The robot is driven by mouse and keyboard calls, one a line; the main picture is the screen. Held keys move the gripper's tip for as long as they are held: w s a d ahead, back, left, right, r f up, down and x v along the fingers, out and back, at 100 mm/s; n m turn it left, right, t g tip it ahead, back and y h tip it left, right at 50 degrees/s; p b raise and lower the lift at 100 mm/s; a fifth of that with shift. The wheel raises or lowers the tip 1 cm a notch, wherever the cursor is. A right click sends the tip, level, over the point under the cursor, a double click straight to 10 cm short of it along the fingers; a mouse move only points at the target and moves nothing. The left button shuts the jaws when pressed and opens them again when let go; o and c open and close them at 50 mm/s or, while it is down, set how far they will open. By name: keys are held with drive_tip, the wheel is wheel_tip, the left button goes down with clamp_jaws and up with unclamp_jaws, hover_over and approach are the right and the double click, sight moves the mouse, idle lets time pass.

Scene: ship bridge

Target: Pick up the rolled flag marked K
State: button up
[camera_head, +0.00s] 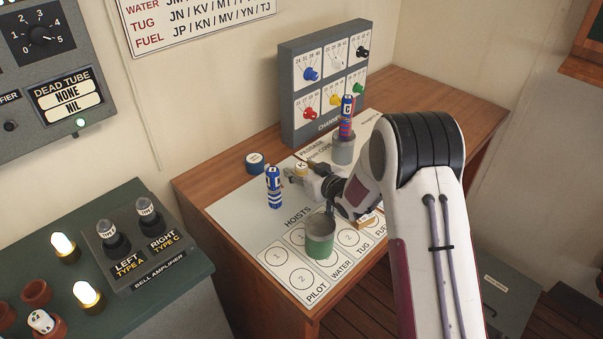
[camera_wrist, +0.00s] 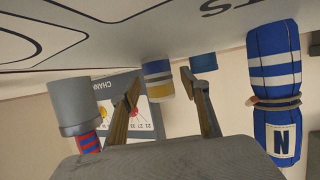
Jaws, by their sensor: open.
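A short, banded yellow, white and blue roll (camera_wrist: 158,82) stands on the chart-topped desk between my fingers in the wrist view, apart from both. In the head view its yellowish top with a pale label (camera_head: 300,168), seemingly K, shows just beyond my gripper (camera_head: 313,181). My gripper, also in the wrist view (camera_wrist: 160,79), is open and empty, its two fingers spread either side of the roll. The wrist picture is upside down. My arm hides part of the roll in the head view.
A blue-and-white flag marked N (camera_wrist: 275,85) stands close beside, also in the head view (camera_head: 274,188). A grey holder (camera_head: 343,152) holds a red-and-blue flag (camera_head: 347,118). A green cylinder (camera_head: 320,240) and low blue cylinder (camera_head: 255,162) stand nearby. The channel box (camera_head: 290,100) is behind.

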sight(302, 165)
idle(0.3)
drive_tip(key=c, duration=1.1)
drive_tip(key=shift+o, duration=0.2)
drive_tip(key=shift+r, duration=0.2)
drive_tip(key=shift+r, duration=4.85)
